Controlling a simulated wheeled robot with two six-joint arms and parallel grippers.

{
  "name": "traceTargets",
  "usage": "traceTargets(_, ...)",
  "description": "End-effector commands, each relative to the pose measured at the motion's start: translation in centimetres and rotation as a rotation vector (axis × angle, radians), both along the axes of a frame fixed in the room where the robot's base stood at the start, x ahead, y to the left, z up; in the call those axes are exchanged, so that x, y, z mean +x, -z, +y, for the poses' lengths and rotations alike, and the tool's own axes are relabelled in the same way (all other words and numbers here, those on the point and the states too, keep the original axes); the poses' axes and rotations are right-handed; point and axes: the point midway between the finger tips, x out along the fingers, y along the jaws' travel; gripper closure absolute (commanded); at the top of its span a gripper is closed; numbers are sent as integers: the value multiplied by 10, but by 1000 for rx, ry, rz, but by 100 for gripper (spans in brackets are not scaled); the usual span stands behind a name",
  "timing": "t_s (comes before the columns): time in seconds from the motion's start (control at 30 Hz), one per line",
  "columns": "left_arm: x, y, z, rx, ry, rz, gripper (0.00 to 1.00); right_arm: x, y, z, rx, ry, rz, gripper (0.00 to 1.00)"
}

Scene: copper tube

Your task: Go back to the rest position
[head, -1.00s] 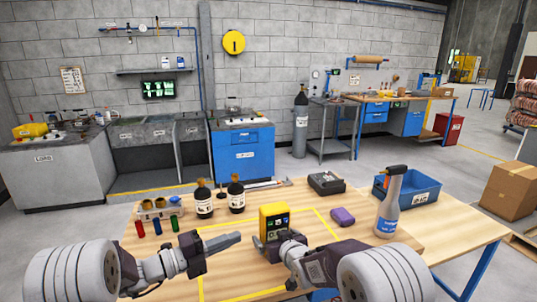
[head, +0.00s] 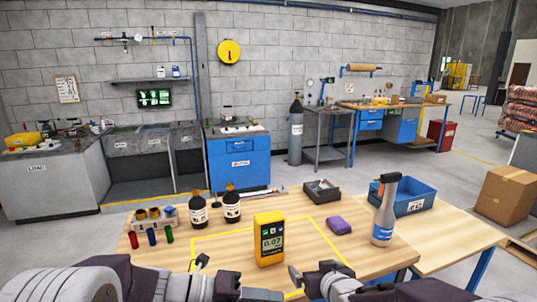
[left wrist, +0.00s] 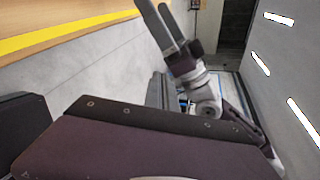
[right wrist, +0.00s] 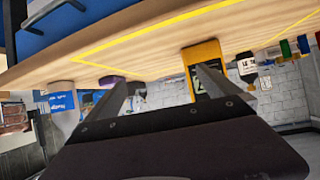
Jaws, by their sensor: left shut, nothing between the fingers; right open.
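My left gripper (head: 262,294) is low at the bottom edge of the head view, in front of the table, its fingers together and empty. In the left wrist view its dark housing fills the bottom. My right gripper (head: 298,277) is just above and right of it, at the table's near edge. The right wrist view shows its two fingers (right wrist: 160,88) spread apart with nothing held. The yellow meter (head: 268,240), reading 0.07, stands upright on the table beyond both grippers. It also shows in the right wrist view (right wrist: 190,54), partly behind one finger.
The wooden table (head: 160,258) has a yellow taped outline. Two dark bottles (head: 198,212), a spray bottle (head: 384,212), a purple block (head: 339,225), a dark grey box (head: 321,191), a blue bin (head: 412,196) and small coloured cylinders (head: 151,236) stand around it.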

Motion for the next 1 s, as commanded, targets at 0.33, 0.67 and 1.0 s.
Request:
traceTargets(0.33,-138,155,129,764,1522,-1173,100,-146,109,-58,-42,169,654,0)
traceTargets(0.67,-102,142,181,536,2449,-1801,100,-220,103,-56,-61,157,950,0)
traceTargets(1.0,-103,47,181,538,2439,-1795,100,-219,8,-56,-61,157,947,0)
